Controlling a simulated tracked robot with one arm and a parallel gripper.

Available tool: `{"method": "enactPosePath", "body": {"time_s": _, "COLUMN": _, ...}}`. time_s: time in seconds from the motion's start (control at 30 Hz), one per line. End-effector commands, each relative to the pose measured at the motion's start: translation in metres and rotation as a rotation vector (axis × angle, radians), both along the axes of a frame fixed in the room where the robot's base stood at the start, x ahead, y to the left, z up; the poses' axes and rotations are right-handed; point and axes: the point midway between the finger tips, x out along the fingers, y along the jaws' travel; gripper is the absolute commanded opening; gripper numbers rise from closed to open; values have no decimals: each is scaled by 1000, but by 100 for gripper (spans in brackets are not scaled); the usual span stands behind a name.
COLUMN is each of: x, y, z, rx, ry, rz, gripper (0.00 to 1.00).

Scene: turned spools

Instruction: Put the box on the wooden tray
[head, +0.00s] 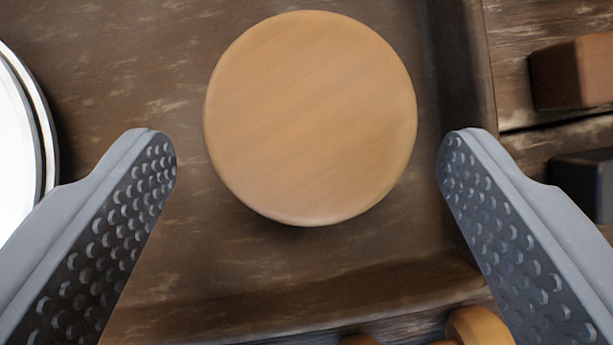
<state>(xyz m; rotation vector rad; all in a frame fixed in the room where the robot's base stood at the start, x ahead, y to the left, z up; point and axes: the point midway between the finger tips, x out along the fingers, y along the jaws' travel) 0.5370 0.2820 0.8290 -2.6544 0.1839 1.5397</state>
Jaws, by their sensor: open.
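The wooden tray (110,90) is dark brown with a raised rim along its right and near sides, and fills most of the head view. My gripper (307,145) is open, one finger at left and one at right, with a light wooden round piece in the gap between them in the picture. Neither finger appears to touch it. A reddish-brown block (575,72) lies outside the tray at the right, cut off by the frame edge. It may be the box, but I cannot tell for sure.
The light wooden round piece (310,115), seen from above, stands on the tray. A white round thing with a dark rim (15,140) is at the left edge. A black block (590,180) lies at right. Orange-brown rounded pieces (480,327) show at the bottom.

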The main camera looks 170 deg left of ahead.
Motion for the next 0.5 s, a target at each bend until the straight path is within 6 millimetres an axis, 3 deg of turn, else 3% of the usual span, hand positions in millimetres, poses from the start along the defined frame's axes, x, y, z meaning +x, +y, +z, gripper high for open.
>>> {"method": "enactPosePath", "body": {"time_s": 0.3, "x": -26, "y": 4, "z": 49, "rx": 2, "ry": -3, "rz": 0, "gripper": 73}}
{"method": "enactPosePath", "body": {"time_s": 0.5, "x": -38, "y": 5, "z": 67, "rx": 0, "ry": -1, "rz": 0, "gripper": 73}}
